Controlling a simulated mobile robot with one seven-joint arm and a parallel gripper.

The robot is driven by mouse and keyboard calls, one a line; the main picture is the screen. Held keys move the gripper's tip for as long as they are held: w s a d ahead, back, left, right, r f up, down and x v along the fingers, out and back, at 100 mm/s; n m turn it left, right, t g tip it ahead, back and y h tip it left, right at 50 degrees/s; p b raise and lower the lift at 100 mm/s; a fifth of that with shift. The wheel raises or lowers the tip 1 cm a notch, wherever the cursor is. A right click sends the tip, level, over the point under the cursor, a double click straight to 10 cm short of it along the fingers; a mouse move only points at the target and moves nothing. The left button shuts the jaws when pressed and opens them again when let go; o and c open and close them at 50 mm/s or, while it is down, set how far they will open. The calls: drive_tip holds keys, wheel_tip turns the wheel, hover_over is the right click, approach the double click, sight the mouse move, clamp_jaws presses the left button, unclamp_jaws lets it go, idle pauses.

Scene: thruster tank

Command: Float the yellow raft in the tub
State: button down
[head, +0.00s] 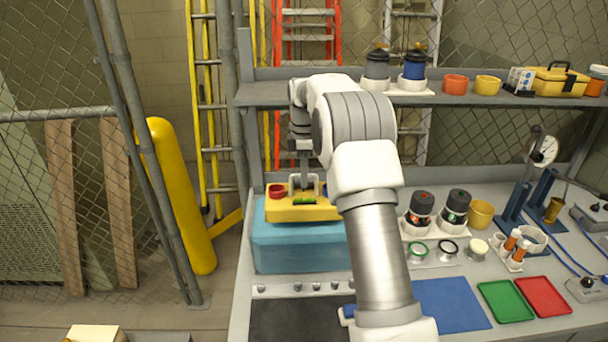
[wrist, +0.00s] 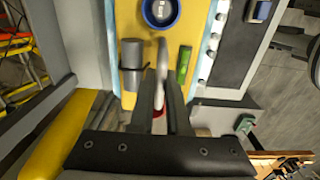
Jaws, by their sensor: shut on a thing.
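The yellow raft (head: 283,213) is at the top of the light-blue tub (head: 290,255), on the left of the bench. My gripper (head: 304,182) is above the raft, shut on its pale upright handle (wrist: 162,60). The raft looks about level; whether it touches the water or hangs just over it I cannot tell. It carries a red cup (head: 277,191), a green vial (wrist: 184,65), a blue round cup (wrist: 160,12) and a grey cylinder (wrist: 132,55). My arm hides the tub's right end in the head view.
Right of the tub stand capped jars (head: 421,207), a yellow cup (head: 480,213) and a gauge stand (head: 543,150). A blue mat (head: 450,305), a green tray (head: 505,301) and a red tray (head: 543,296) lie in front. A shelf (head: 280,93) runs behind. A knob strip (head: 300,287) fronts the tub.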

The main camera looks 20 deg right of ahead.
sight(304, 195)
drive_tip(key=shift+f+b, duration=1.1)
drive_tip(key=shift+f, duration=1.15)
drive_tip(key=c, duration=0.8)
unclamp_jaws()
